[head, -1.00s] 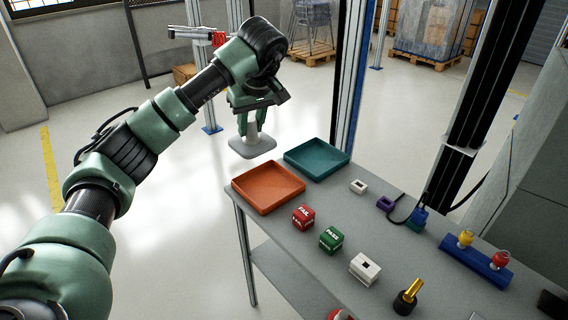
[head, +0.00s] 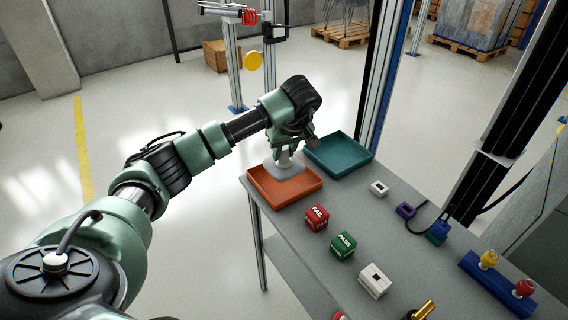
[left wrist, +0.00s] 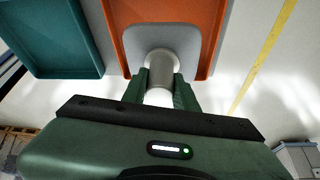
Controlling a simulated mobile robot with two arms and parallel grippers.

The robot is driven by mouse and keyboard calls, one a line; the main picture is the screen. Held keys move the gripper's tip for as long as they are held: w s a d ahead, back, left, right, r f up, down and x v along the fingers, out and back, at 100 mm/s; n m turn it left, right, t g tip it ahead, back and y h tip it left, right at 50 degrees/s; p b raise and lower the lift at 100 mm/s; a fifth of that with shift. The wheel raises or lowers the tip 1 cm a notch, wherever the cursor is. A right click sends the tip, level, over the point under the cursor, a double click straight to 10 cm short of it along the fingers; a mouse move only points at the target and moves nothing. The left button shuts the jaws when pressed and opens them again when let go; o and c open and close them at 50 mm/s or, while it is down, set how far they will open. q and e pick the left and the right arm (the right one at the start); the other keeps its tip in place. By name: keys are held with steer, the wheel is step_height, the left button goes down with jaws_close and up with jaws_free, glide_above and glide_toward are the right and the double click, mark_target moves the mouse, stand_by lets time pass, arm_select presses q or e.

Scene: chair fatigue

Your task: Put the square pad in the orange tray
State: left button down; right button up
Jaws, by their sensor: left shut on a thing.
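The square pad (head: 284,170) is a light grey plate with rounded corners and a pale round stem. My left gripper (head: 284,153) is shut on its stem and holds the pad over the orange tray (head: 268,199), towards its back part. In the left wrist view the pad (left wrist: 190,40) lies in front of the orange tray (left wrist: 205,12), with the stem between the green fingers (left wrist: 160,88). I cannot tell whether the pad touches the tray floor. My right gripper is not in view.
A teal tray (head: 340,157) stands right beside the orange tray. A red FAIL cube (head: 317,217), a green PASS cube (head: 343,246) and a white block (head: 375,281) stand nearer on the grey table (head: 300,245). A metal post rises behind the teal tray.

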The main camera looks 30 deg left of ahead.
mark_target(284, 164)
arm_select(q)
step_height(284, 164, down, 5)
stand_by(0.4)
steer(key=shift+f, duration=0.2)
steer(key=c, duration=1.1)
jaws_free()
steer(key=shift+r, duration=0.1)
steer(key=shift+r, duration=0.2)
steer(key=v, duration=1.1)
steer(key=shift+s+d+r+b, duration=0.2)
steer(key=shift+r+b, duration=0.1)
steer(key=shift+r, duration=0.05)
